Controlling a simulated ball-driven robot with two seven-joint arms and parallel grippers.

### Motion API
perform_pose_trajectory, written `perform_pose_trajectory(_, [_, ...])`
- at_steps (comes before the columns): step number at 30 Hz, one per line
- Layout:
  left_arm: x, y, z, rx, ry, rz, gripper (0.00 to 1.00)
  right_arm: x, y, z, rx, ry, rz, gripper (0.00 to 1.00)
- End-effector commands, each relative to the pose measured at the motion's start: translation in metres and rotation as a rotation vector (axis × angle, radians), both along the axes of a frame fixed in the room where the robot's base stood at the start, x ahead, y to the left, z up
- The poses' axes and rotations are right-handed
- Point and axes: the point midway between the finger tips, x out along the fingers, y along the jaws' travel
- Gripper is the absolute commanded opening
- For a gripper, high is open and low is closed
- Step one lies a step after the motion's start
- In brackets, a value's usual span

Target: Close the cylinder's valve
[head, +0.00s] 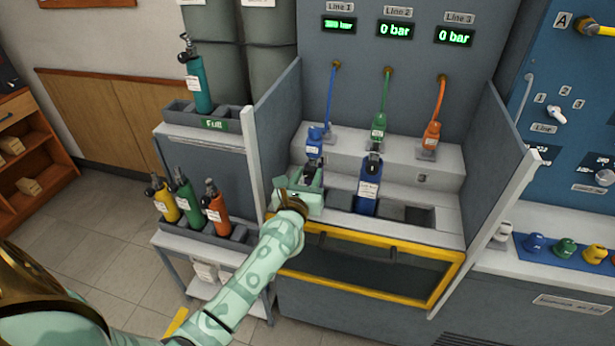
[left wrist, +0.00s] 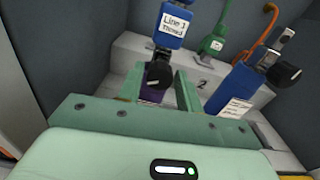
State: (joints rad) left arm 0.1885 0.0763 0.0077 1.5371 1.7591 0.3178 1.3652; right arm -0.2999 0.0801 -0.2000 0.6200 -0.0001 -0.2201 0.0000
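A cylinder with a purple body (left wrist: 152,97) stands in the bench's leftmost slot. Its black valve knob (left wrist: 158,75) faces my left wrist camera. A blue Line 1 regulator (head: 314,142) sits above it; it also shows in the left wrist view (left wrist: 172,27). My left gripper (head: 312,176) is in front of this cylinder and hides most of it in the head view. In the left wrist view its fingers (left wrist: 159,83) are apart, one on each side of the knob, with gaps visible. I cannot tell whether they touch it. My right gripper is out of view.
A blue cylinder (head: 368,187) with a black knob stands close on the right, an obstacle. Grey side panels (head: 502,150) flank the bench. A yellow-framed front window (head: 365,264) is below. The Line 1 display (head: 339,25) is lit; Lines 2 and 3 read 0 bar.

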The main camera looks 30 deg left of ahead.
Motion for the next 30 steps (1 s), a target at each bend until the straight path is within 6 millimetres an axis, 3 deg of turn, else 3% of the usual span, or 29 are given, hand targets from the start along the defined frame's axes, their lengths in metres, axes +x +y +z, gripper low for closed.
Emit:
perform_pose_trajectory(1, [0.0, 0.0, 0.0, 0.0, 0.0, 0.0, 0.2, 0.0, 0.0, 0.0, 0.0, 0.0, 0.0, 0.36])
perform_pose_trajectory(3, [0.0, 0.0, 0.0, 0.0, 0.0, 0.0, 0.06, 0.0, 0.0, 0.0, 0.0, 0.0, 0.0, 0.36])
perform_pose_trajectory(17, [0.0, 0.0, 0.001, 0.085, 0.026, 0.001, 0.06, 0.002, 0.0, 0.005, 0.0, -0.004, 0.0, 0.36])
perform_pose_trajectory(30, [0.0, 0.0, 0.003, 0.443, 0.127, 0.0, 0.06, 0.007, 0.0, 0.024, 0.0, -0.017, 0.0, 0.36])
